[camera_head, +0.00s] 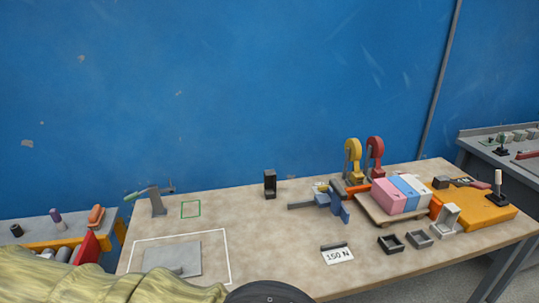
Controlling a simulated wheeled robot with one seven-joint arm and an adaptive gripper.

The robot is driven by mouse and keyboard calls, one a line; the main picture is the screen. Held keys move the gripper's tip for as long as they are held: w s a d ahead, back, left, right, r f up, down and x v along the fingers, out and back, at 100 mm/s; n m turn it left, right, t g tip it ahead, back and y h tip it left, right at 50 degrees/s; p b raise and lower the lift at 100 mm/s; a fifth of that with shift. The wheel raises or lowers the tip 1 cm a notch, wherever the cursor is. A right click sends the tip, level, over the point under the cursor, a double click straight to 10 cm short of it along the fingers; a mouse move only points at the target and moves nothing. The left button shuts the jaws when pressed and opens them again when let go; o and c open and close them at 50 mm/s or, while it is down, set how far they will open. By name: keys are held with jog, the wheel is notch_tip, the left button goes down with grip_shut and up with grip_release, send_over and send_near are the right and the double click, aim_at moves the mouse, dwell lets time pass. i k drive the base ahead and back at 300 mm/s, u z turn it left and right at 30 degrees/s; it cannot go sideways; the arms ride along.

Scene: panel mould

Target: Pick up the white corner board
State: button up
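Upright pink, blue and white boards stand side by side on a low tan stand (372,207) at the right of the table. The white board (414,186) is at the right end of this row, against the blue one (407,191). A separate small pale L-shaped piece (446,219) stands in front of them; I cannot tell for sure which of the two is the white corner board. No gripper fingers show. A dark rounded shape (268,293) at the bottom edge is cut off, and I cannot tell what it is.
A yellow-orange block (483,213) lies right of the boards. Two dark open trays (391,244) (419,238) and a "150 N" card (337,256) lie in front. Yellow and red round-headed tools (353,148) (375,147) stand behind. A grey plate (186,256) lies left; the table's middle is clear.

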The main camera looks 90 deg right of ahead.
aim_at(447, 219)
jog(key=z, duration=4.1)
jog(key=i, duration=0.5)
jog(key=z, duration=0.1)
